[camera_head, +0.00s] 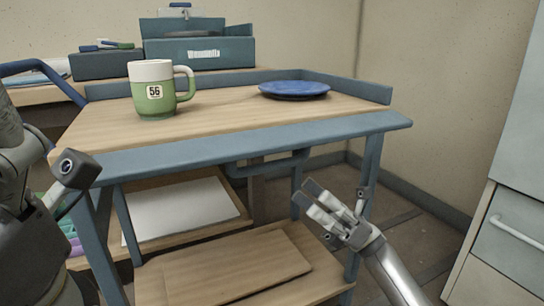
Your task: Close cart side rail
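The cart (240,105) has a wooden top in a blue-grey frame. Blue rails stand up along its back and right (345,86) edges. The near blue side rail (270,137) runs along the front edge and leans outward, with its face up and no part rising above the top. My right gripper (311,200) is in front of the cart's right legs, below the near rail and apart from it. Its fingers look parted, with nothing between them. My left gripper (72,180) is at the left edge by the cart's front left corner, partly out of frame; its fingers are not clear.
A green and white mug (154,95) marked 56 and a blue plate (294,89) stand on the cart top. A white sheet (182,208) and a wooden board (235,268) lie below. A cabinet (515,235) stands at right. Toolboxes (200,53) are behind.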

